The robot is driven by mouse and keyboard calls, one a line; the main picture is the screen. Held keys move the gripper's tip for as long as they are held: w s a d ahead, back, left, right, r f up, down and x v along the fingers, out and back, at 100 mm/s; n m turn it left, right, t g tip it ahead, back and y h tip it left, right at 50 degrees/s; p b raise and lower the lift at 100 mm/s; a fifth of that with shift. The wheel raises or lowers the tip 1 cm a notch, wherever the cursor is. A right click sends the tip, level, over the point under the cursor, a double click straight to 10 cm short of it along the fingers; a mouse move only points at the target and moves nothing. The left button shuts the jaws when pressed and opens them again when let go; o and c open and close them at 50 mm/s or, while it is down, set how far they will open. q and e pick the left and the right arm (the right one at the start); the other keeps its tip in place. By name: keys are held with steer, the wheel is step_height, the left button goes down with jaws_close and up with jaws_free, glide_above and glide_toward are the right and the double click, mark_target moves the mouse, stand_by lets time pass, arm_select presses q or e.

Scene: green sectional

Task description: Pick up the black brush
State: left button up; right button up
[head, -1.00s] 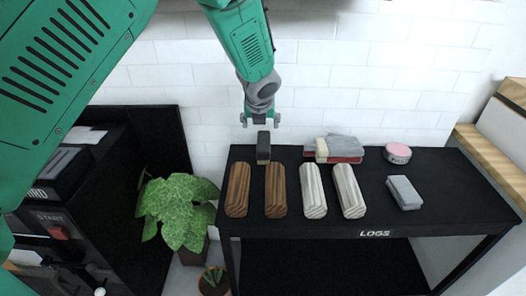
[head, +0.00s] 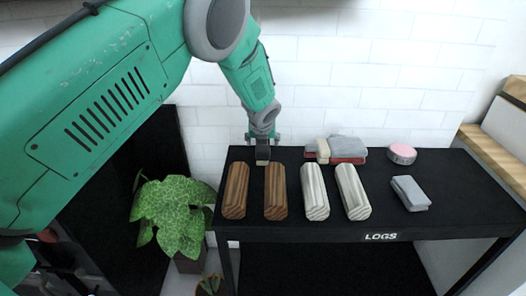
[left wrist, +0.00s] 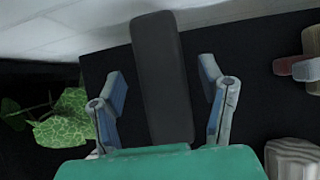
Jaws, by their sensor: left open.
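The black brush (head: 262,156) stands at the back left of the black table, behind the two brown logs, partly covered by my left gripper (head: 262,139) in the head view. In the left wrist view the brush (left wrist: 162,70) is a long dark block lying between the two fingers of my left gripper (left wrist: 164,85). The fingers are open, one on each side of the brush, with visible gaps. My right gripper is not in view.
Two brown logs (head: 235,190) and two pale logs (head: 315,192) lie in a row on the table (head: 450,200). A grey block (head: 410,193), a pink-topped round tin (head: 402,153) and a red-grey brush pile (head: 340,150) are to the right. A white tiled wall stands behind.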

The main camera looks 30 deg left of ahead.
arm_select(q)
steer(key=x, duration=0.3)
steer(key=shift+d+f, duration=0.1)
steer(key=shift+d, duration=0.1)
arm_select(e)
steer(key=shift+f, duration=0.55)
arm_select(q)
steer(key=shift+a, duration=0.1)
steer(key=c, duration=1.4)
step_height(320, 180, up, 10)
steer(key=shift+r+p, duration=0.1)
steer(key=shift+p, duration=1.05)
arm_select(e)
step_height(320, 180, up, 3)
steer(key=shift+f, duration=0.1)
arm_select(q)
steer(key=o, duration=0.4)
steer(key=shift+c, duration=0.4)
steer(key=shift+s, duration=0.1)
